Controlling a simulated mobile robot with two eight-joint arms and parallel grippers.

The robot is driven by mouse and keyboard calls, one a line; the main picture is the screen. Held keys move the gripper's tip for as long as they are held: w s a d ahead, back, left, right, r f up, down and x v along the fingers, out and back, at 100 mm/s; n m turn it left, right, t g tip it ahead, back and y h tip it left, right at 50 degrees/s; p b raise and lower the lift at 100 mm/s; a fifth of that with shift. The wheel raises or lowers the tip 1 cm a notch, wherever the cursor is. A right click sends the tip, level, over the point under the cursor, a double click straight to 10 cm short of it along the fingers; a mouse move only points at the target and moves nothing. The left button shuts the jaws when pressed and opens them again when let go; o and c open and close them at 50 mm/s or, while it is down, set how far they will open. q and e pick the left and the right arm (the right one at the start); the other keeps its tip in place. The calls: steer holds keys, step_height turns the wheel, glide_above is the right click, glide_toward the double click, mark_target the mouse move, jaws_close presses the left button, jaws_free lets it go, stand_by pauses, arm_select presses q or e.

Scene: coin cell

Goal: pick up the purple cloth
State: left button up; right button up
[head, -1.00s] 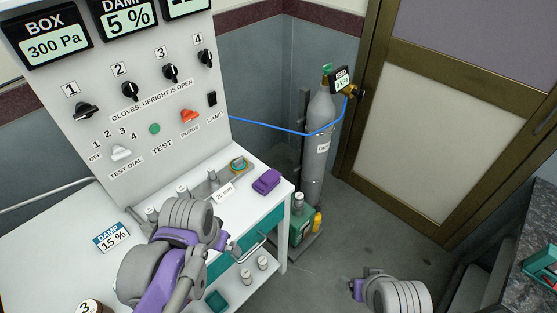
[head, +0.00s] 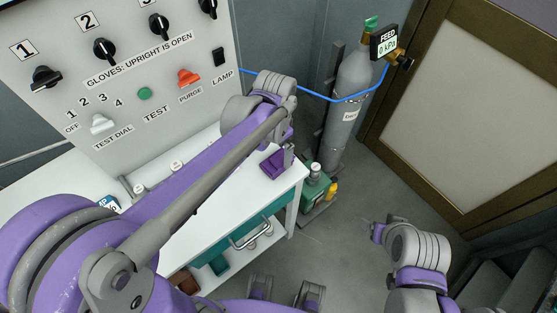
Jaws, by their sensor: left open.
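The purple cloth (head: 271,167) lies folded on the right end of the white bench top, near its edge. My left arm reaches across the bench from the left. Its gripper (head: 287,154) is over the cloth, pointing down, and hides part of it. The left jaws look open. I cannot tell whether they touch the cloth. Part of my right arm (head: 415,250) shows low at the right, over the floor and away from the bench; its jaws cannot be made out clearly.
A control panel (head: 130,70) with knobs and switches stands behind the bench (head: 225,208). A grey gas cylinder (head: 348,110) with a blue hose (head: 330,97) stands right of the bench, beside a green pump (head: 312,187). A door (head: 470,100) is further right.

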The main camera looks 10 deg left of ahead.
mark_target(277, 159)
arm_select(q)
steer(key=shift+w+f, duration=0.15)
steer(key=shift+f, duration=0.9)
steer(key=shift+w+f, duration=0.2)
steer(key=shift+f, duration=0.85)
steer(key=shift+w+f, duration=0.15)
steer(key=shift+f, duration=0.9)
steer(key=c, duration=1.2)
